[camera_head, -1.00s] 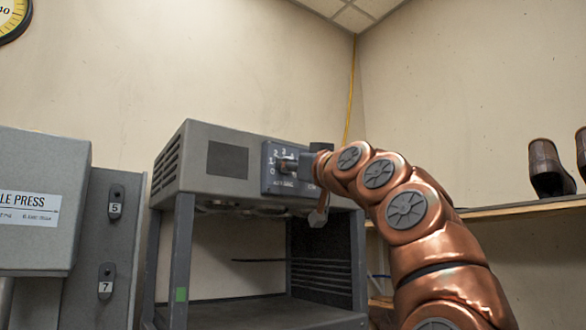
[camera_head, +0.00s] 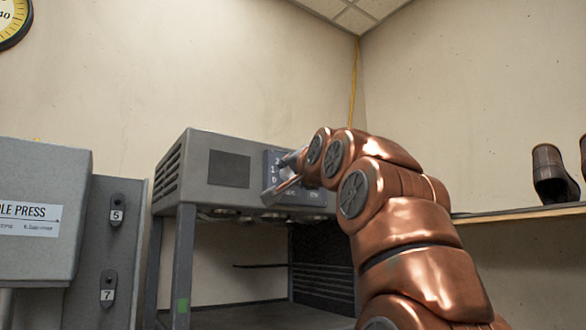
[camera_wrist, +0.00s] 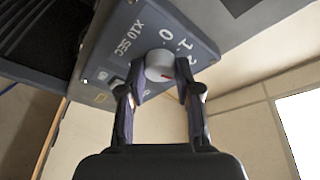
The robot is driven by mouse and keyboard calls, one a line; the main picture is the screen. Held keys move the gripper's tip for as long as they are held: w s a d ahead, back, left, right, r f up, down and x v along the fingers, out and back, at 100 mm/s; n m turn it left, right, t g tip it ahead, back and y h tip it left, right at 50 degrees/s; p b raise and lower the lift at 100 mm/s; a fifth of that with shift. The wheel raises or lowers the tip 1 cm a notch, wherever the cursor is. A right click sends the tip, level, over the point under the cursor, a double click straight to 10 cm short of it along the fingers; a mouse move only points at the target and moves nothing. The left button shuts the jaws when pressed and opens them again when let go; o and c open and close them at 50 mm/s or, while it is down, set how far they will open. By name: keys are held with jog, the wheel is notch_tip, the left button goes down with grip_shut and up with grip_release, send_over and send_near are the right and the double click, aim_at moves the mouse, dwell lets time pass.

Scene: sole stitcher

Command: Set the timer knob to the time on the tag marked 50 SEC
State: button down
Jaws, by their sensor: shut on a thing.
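The timer knob (camera_wrist: 158,65) is a round pale-grey knob with a small red mark, seen in the wrist view. It sits on a dark dial plate (camera_wrist: 197,38) with the digits 0, 1 and 2 and the print X10 SEC. My gripper (camera_wrist: 160,72) has a finger on each side of the knob and is shut on it. In the head view my gripper (camera_head: 283,178) is at the dial plate (camera_head: 268,162) on the front of a grey machine, and it hides the knob and part of the scale. I cannot read the exact setting. No tag marked 50 SEC is readable.
The grey machine housing (camera_head: 225,150) stands on legs over an open bay. At left is a grey press (camera_head: 40,195) with tags marked 5 (camera_head: 117,215) and 7 (camera_head: 107,295). A shelf (camera_head: 520,213) with dark shoes (camera_head: 553,172) is at right.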

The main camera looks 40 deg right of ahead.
jog(key=m, duration=0.1)
jog(key=m+p, duration=0.1)
jog(key=m+g, duration=0.1)
jog(key=m, duration=0.1)
jog(key=shift+r+p, duration=0.25)
jog(key=shift+p, duration=0.1)
jog(key=m+p, duration=0.1)
jog(key=m, duration=0.1)
jog(key=m+g+p, duration=0.1)
jog(key=m+p, duration=0.1)
jog(key=m, duration=0.1)
jog(key=shift+g+y, duration=0.3)
jog(key=c, duration=0.8)
grip_release()
jog(key=v, duration=1.2)
